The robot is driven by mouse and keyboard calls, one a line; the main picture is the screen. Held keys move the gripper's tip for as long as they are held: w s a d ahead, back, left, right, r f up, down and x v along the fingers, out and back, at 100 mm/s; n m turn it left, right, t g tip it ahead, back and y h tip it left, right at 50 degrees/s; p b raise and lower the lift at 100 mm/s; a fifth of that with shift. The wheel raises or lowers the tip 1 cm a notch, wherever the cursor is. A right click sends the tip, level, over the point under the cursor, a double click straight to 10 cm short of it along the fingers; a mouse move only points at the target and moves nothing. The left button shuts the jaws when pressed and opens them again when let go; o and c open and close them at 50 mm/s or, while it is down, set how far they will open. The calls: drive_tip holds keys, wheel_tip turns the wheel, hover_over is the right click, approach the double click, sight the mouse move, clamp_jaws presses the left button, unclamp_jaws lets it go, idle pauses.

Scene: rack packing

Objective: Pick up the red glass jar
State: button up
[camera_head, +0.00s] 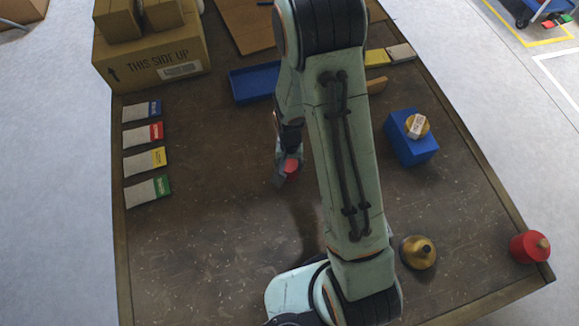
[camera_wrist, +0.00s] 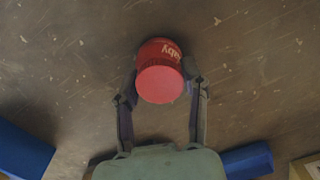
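The red jar (camera_wrist: 160,72) shows in the wrist view as a short red cylinder with pale lettering on its side. My gripper (camera_wrist: 160,82) has one finger against each side of it and is shut on it. In the head view a small red part of the jar (camera_head: 292,167) shows at my gripper (camera_head: 287,174), left of the arm. The rest is hidden by the fingers. The jar appears to be held above the brown table (camera_head: 220,235), but its exact height is hard to tell.
A blue block (camera_head: 411,150) bearing a gold-and-white item (camera_head: 417,126) stands right of my arm. A gold knobbed object (camera_head: 418,252) and a red one (camera_head: 529,247) stand front right. Several labelled cards, including a green one (camera_head: 148,190), lie left. A blue tray (camera_head: 240,87) and carton (camera_head: 150,58) are behind.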

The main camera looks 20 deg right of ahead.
drive_tip(key=shift+c, duration=0.8)
